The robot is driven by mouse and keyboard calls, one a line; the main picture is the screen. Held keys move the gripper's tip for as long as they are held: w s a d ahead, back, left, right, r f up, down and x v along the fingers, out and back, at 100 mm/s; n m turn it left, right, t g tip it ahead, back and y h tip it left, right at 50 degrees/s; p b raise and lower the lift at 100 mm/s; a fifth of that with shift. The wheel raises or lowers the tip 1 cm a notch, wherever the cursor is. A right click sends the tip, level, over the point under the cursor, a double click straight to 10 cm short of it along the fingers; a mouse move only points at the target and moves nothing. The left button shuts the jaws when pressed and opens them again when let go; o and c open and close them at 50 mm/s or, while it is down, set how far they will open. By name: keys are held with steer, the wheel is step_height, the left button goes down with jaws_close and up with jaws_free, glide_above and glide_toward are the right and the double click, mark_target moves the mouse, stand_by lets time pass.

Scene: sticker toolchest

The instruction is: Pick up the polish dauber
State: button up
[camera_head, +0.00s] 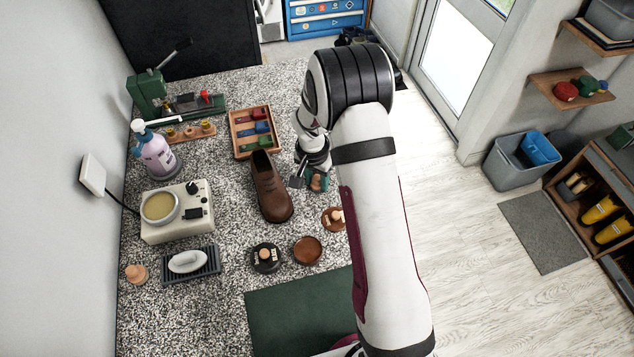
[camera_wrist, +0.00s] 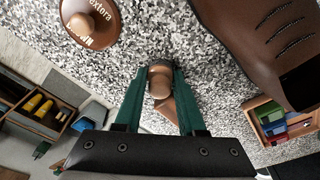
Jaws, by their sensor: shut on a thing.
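The polish dauber, a small piece with a rounded wooden knob (camera_head: 316,184), is at my gripper, to the right of the brown shoe (camera_head: 270,190). In the wrist view, the dauber's knob (camera_wrist: 160,82) sits between the green fingertips of my gripper (camera_wrist: 159,74), which are shut on it. My gripper in the head view (camera_head: 315,178) is partly hidden by my arm. The dauber's lower end is partly hidden, and I cannot tell whether it touches the counter.
A brown round piece with a wooden knob (camera_head: 334,219) lies close by; it also shows in the wrist view (camera_wrist: 92,22). A black round piece (camera_head: 266,258) and a brown dish (camera_head: 308,250) lie nearer. A wooden tray (camera_head: 237,145) of colored blocks stands behind the shoe.

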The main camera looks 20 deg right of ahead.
mark_target(318, 176)
jaws_close()
step_height(318, 176, up, 4)
steer(key=shift+d+r, duration=0.1)
steer(key=shift+r, duration=0.1)
steer(key=s+d+r, duration=0.6)
steer(key=d, duration=0.3)
steer(key=shift+s+d+r, duration=0.2)
steer(key=shift+s+r, duration=0.1)
steer(key=shift+s, duration=0.05)
steer(key=shift+o, duration=1.5)
jaws_free()
jaws_close()
